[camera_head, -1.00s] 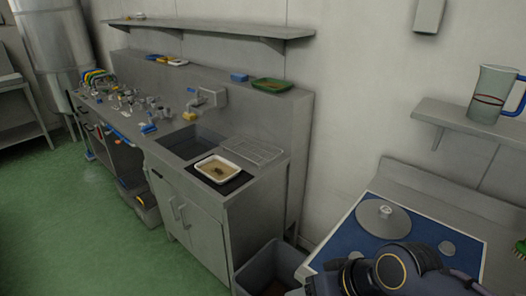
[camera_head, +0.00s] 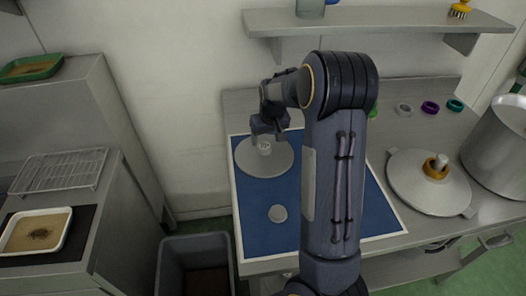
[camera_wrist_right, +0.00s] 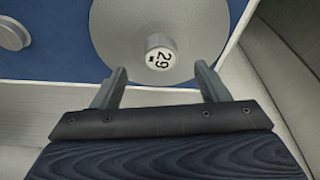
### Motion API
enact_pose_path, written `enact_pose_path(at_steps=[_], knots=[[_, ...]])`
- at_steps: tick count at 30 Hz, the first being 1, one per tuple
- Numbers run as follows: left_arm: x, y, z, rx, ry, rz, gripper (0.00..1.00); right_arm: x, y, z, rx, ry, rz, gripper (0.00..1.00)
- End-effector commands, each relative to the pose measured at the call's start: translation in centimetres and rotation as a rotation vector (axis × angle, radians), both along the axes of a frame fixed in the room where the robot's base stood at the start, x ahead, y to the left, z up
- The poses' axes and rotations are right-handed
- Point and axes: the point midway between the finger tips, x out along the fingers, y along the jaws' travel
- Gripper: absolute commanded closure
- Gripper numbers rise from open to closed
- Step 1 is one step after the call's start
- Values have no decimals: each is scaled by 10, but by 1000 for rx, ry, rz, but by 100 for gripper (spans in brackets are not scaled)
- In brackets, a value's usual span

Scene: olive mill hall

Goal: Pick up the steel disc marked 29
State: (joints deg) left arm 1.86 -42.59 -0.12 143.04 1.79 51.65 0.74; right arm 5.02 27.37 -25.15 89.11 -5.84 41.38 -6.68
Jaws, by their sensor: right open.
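The steel disc (camera_head: 257,165) is a wide, flat grey plate with a short upright knob in its middle. It lies at the back left of a blue mat (camera_head: 300,206). In the right wrist view the disc (camera_wrist_right: 120,30) shows its knob (camera_wrist_right: 160,46), with 29 on the top. My right gripper (camera_head: 265,138) is over the disc at the knob. In the wrist view its two fingers (camera_wrist_right: 162,73) are apart and empty, on either side and just short of the knob. My left gripper is not in view.
A small grey disc (camera_head: 278,213) lies on the mat. To the right are a lidded plate with an orange-collared knob (camera_head: 432,185), coloured rings (camera_head: 430,107) and a large steel pot (camera_head: 500,150). A shelf (camera_head: 375,21) hangs above. A grey bin (camera_head: 195,262) stands left.

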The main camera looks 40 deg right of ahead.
Motion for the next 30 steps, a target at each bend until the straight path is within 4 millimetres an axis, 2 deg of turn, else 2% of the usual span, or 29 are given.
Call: enact_pose_path(at_steps=[7,12,20,30], knots=[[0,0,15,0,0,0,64,11,-5,-30,2,5,-1,32],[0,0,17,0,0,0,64,16,-7,-50,0,1,0,32],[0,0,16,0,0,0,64,17,-7,-52,1,-1,0,32],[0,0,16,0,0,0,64,17,-7,-52,1,-1,0,77]])
